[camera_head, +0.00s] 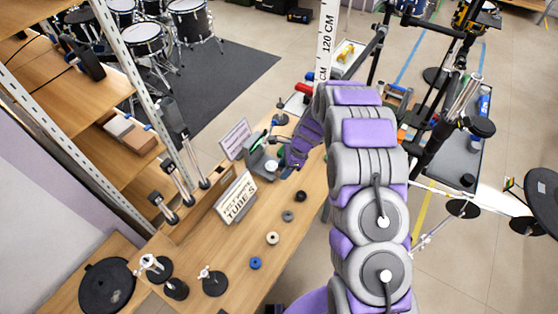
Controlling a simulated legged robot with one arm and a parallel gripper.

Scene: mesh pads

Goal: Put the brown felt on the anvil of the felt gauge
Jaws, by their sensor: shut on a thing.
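My arm reaches from the lower right over the wooden bench, and my gripper (284,171) is at its far end, at the right side of the grey felt gauge (256,162). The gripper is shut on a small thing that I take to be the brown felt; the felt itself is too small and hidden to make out. The gauge has a pale round dial by the fingers. Its anvil cannot be told apart clearly, and I cannot tell whether the held thing touches it.
A row of round pads lies on the bench (232,262): black (300,196), grey (288,216), cream (272,238) and blue (255,263). A lettered sign (238,197) and a white card (235,139) stand left of the gauge. A tall ruler (326,40) rises behind.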

